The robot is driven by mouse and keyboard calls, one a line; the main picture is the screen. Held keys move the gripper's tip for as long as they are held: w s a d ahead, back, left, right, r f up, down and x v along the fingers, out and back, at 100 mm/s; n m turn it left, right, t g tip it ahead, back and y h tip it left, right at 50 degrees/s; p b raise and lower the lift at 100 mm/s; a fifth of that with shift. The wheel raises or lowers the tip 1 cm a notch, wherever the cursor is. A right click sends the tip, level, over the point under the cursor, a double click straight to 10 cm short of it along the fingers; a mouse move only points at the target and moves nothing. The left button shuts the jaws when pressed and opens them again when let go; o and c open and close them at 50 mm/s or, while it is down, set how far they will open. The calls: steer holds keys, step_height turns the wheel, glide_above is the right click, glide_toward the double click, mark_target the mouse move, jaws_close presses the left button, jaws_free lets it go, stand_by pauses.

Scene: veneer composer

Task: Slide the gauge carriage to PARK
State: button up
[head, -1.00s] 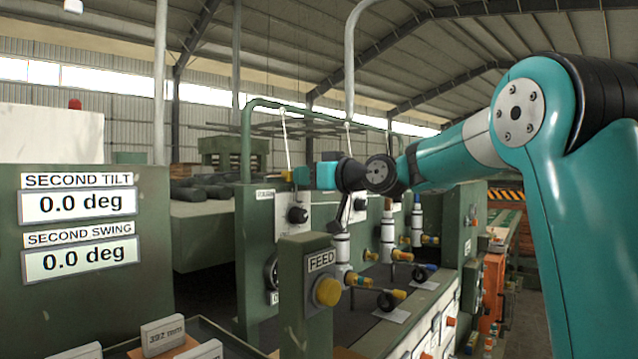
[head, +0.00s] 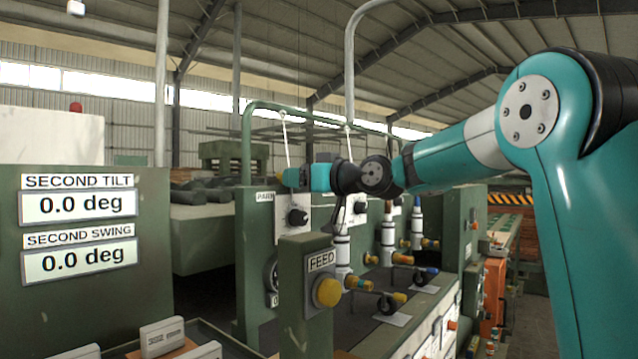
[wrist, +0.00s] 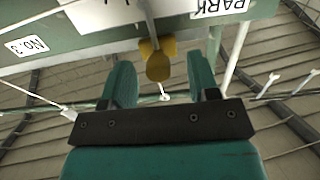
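In the wrist view a yellow knob (wrist: 160,64) on a thin grey stem sits between the tips of my gripper (wrist: 160,62). It appears to be the gauge carriage's handle, but I cannot tell for sure. The two teal fingers are open, with a gap on each side of the knob. A PARK label (wrist: 222,7) shows upside down above and right of the knob. The carriage is mostly hidden there behind my gripper.
A green post with the FEED button (head: 327,292) stands in front of the panel. Black knobs (head: 297,217) and several white cylinders (head: 342,252) line the machine below my arm. A green tube frame (head: 247,130) rises behind. A No.3 label (wrist: 27,46) is left in the wrist view.

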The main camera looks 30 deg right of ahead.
steer(key=shift+b+v, duration=1.55)
steer(key=shift+v, duration=0.95)
